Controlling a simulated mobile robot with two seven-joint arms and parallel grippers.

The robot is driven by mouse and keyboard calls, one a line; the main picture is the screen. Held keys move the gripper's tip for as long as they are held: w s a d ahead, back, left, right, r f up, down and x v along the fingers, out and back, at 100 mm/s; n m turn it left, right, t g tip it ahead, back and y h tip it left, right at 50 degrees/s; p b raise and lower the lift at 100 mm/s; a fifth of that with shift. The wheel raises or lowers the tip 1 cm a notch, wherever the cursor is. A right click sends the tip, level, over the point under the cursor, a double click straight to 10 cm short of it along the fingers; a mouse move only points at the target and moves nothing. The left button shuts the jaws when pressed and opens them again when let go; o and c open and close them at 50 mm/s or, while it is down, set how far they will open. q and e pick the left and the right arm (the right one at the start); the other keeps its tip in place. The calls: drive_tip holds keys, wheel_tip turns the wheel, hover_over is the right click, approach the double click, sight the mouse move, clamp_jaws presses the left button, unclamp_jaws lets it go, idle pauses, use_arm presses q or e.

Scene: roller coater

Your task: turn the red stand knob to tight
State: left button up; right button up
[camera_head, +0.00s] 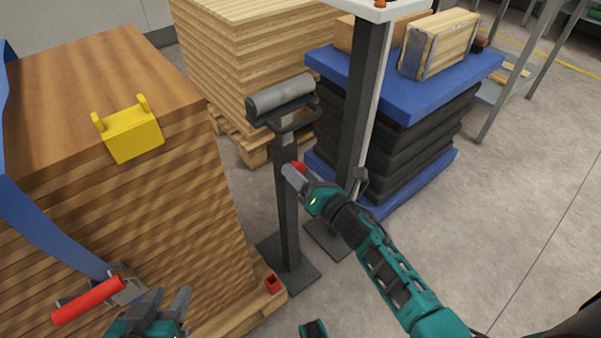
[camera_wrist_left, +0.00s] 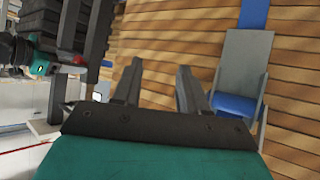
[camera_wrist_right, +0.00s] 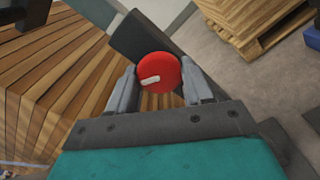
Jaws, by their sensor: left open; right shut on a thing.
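The red stand knob (camera_wrist_right: 159,73) is a round disc with a white mark, between the fingers of my right gripper (camera_wrist_right: 160,88) in the right wrist view. In the head view the knob (camera_head: 299,167) shows as a small red patch on the dark roller stand (camera_head: 288,210), mostly hidden by my right gripper (camera_head: 293,174). My right gripper is shut on the knob. The white mark points left and slightly down in the right wrist view. My left gripper (camera_head: 170,306) is open and empty at the bottom left, in front of the wood stack.
A plank stack (camera_head: 110,80) with a yellow bracket (camera_head: 131,132) stands at left, with a blue strap and red-handled tensioner (camera_head: 88,300). The stand carries a grey roller (camera_head: 280,95). A post (camera_head: 362,110) and a blue-topped stack (camera_head: 400,85) are behind. Floor at right is clear.

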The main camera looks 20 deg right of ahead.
use_arm(q)
drive_tip(key=shift+s+a+r+p, duration=0.2)
drive_tip(key=shift+a+r+p, duration=0.4)
drive_tip(key=shift+p, duration=0.85)
use_arm(e)
drive_tip(key=shift+r+m, duration=0.1)
drive_tip(key=shift+m, duration=6.1)
use_arm(q)
drive_tip(key=shift+d, duration=0.1)
use_arm(e)
drive_tip(key=o, duration=1)
use_arm(q)
drive_tip(key=shift+r, duration=0.15)
use_arm(e)
drive_tip(key=shift+s, duration=0.1)
use_arm(q)
drive_tip(key=p, duration=0.1)
drive_tip(key=r+p, duration=0.1)
drive_tip(key=shift+s+a+r+p, duration=0.2)
drive_tip(key=shift+a+r+p, duration=0.1)
drive_tip(key=shift+p, duration=0.1)
use_arm(e)
drive_tip(key=v, duration=1.2)
drive_tip(key=shift+s+d, duration=0.15)
drive_tip(key=shift+s, duration=0.2)
